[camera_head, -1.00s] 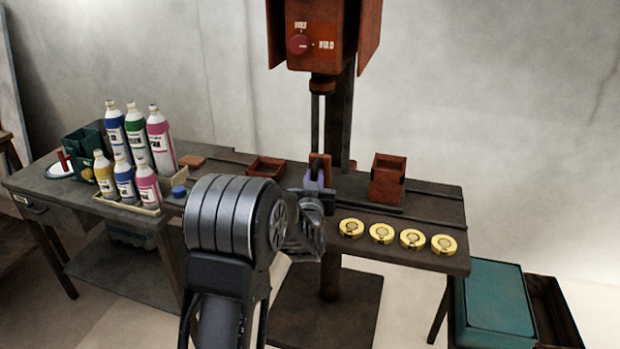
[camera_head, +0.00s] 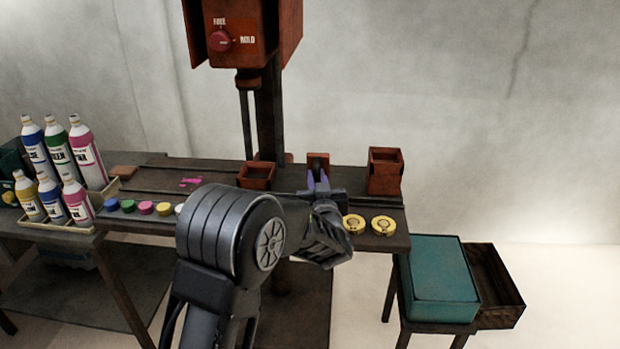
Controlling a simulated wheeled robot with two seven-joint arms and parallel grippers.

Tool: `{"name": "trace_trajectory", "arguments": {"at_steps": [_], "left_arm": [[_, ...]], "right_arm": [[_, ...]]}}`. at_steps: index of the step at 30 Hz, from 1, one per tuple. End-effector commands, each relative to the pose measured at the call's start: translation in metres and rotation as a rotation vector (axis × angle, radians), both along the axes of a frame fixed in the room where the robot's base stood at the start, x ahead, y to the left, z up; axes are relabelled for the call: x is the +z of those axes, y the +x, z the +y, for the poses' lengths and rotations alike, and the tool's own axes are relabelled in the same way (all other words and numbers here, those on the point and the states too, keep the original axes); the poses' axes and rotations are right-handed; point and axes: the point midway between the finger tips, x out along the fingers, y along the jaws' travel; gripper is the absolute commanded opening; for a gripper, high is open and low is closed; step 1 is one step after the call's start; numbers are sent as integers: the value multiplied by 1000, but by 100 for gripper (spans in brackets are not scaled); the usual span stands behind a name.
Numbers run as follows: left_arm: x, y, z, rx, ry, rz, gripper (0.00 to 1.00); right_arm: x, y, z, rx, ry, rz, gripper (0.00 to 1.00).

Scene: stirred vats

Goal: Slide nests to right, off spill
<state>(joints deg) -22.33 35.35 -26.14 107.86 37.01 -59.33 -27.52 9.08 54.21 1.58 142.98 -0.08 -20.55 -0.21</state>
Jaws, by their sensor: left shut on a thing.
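The rust-red nests stand along the rail on the bench: a low open one (camera_head: 257,176) at the left and a tall open one (camera_head: 385,171) at the right. Between them stands a narrow red upright piece (camera_head: 318,163). My left gripper (camera_head: 318,184) is shut on this red upright piece; its jaws and wrist hide the lower part. The pink spill (camera_head: 190,181) lies bare on the bench, left of the low nest and apart from it. My right gripper is not in view.
Several bottles (camera_head: 83,152) stand at the left, with several coloured caps (camera_head: 146,208) along the front. Two yellow discs (camera_head: 382,225) lie at the front right. A press column (camera_head: 270,120) rises behind. A teal box (camera_head: 438,278) stands beyond the bench's right end.

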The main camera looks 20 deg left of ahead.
Motion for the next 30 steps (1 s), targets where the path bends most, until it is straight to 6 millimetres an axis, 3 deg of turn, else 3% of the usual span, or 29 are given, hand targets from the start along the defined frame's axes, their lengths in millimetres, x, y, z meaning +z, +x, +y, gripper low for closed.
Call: {"name": "trace_trajectory", "arguments": {"at_steps": [5, 6, 13, 23, 30], "left_arm": [[-1, 1, -5, -11, -2, 3, 0], [-1, 1, -5, -12, -2, 3, 19], [-1, 1, -4, -10, -2, 1, 38], [0, -2, -5, -7, -1, 0, 38], [0, -27, -21, -10, -3, 1, 38]], "right_arm": [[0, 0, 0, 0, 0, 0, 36], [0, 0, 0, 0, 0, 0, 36], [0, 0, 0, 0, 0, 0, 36], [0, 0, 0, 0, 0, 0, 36], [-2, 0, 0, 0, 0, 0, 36]]}}
